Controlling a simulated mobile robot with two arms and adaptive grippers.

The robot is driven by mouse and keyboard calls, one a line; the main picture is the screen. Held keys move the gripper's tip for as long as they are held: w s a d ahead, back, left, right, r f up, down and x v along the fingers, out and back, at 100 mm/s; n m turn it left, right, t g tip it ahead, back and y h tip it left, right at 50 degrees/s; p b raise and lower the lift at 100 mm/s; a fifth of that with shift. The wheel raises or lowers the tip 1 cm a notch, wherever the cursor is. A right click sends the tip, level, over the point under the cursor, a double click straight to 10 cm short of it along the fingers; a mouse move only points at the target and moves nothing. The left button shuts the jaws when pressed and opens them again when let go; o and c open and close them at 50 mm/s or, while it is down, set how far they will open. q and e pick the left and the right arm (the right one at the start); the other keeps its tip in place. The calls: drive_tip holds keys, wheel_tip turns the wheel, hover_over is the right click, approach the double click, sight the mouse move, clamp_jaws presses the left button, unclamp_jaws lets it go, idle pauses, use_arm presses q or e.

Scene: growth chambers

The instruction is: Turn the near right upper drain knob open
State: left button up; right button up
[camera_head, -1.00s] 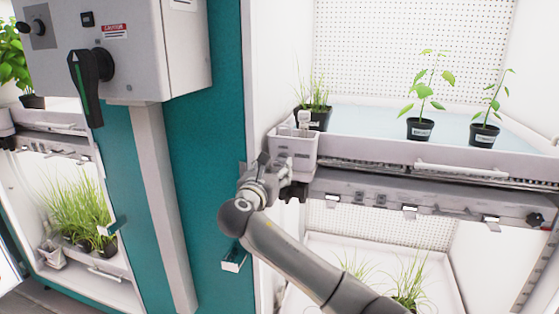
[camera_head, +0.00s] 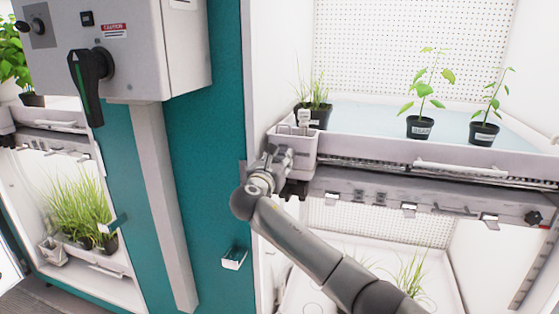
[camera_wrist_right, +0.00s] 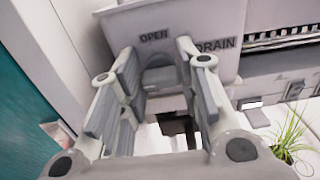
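The drain box (camera_head: 288,144) is a pale box at the left front corner of the upper tray in the right chamber. In the right wrist view, the box (camera_wrist_right: 200,22) carries the words OPEN and DRAIN. The grey drain knob (camera_wrist_right: 160,79) is below OPEN. My right gripper (camera_wrist_right: 158,72) has its fingers apart, one on each side of the knob. I cannot tell whether either finger touches it. In the head view, my right gripper (camera_head: 271,163) is just below the box and hides the knob. My left gripper is not in view.
The upper tray (camera_head: 450,153) holds several potted plants. A rail with clips (camera_head: 410,207) runs under it, right of my gripper. A lower tray with grass is below. The teal cabinet side (camera_head: 215,150) and a control box with a black handle (camera_head: 85,85) stand left.

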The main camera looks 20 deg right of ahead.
drive_tip(key=c, duration=0.4)
drive_tip(key=shift+m, duration=0.4)
drive_tip(key=m, duration=0.3)
drive_tip(key=shift+f+m, duration=0.1)
drive_tip(key=shift+m, duration=0.2)
drive_tip(key=m+b, duration=0.1)
drive_tip(key=m, duration=0.2)
drive_tip(key=shift+s+d+f+m+b, duration=0.1)
drive_tip(key=shift+m+b, duration=0.25)
drive_tip(key=shift+m, duration=0.05)
drive_tip(key=shift+d+f+m+b, duration=0.1)
drive_tip(key=shift+m+b, duration=2.35)
drive_tip(key=shift+m, duration=2.45)
